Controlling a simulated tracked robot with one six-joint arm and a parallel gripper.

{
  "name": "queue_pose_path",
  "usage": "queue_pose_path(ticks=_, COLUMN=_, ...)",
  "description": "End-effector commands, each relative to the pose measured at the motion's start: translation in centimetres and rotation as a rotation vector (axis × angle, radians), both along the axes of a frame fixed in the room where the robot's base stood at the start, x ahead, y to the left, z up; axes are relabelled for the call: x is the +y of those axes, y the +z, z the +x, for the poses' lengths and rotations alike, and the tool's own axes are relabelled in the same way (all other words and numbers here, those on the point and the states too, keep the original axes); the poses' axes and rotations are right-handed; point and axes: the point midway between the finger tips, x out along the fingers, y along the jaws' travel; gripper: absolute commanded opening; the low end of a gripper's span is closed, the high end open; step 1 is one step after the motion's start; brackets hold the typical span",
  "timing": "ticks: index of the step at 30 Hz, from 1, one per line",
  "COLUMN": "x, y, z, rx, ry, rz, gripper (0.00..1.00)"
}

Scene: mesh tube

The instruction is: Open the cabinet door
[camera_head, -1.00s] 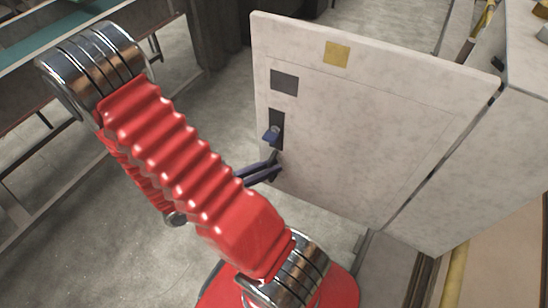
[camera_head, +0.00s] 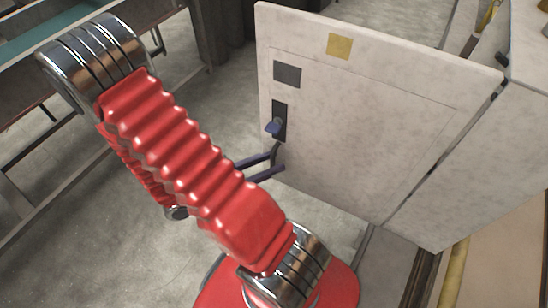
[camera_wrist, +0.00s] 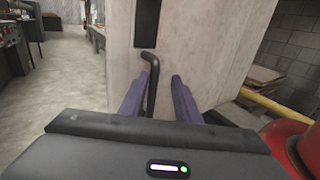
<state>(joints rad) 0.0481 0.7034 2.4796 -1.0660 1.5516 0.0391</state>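The pale cabinet door (camera_head: 345,130) stands in the middle of the head view, with a yellow square and a dark square near its top. Floor shows behind its top and left edges. On its left side is a dark plate with a bent lever handle (camera_head: 274,127). My gripper (camera_head: 276,161) is at the handle's lower end, mostly hidden behind my red arm. In the wrist view, the dark handle (camera_wrist: 151,70) passes between the two purple fingers of my gripper (camera_wrist: 160,85). It lies close by the left finger, with a gap to the right finger; contact is unclear.
The cabinet body (camera_head: 475,165) adjoins the door's right edge, with a dark gap between them. A bench (camera_head: 60,30) stands at the far left. Bare floor (camera_head: 215,110) lies left of the door. A yellow pipe (camera_wrist: 270,104) runs at the right in the wrist view.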

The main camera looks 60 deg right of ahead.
Motion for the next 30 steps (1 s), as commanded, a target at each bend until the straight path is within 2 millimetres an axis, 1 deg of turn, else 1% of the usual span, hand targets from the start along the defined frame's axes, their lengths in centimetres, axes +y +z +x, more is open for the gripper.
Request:
queue_pose_path(ticks=8, x=2.3, y=-0.1, z=1.5, rx=-0.001, ry=0.002, rz=0.000, gripper=0.29)
queue_pose_path(ticks=17, x=5.9, y=-0.1, z=3.7, rx=-0.001, ry=0.002, rz=0.000, gripper=0.29)
queue_pose_path(ticks=24, x=9.2, y=-0.1, z=5.7, rx=0.000, ry=0.003, rz=0.000, gripper=0.29)
queue_pose_path(ticks=30, x=11.0, y=-0.1, z=6.9, rx=-0.001, ry=0.000, rz=-0.001, gripper=0.29)
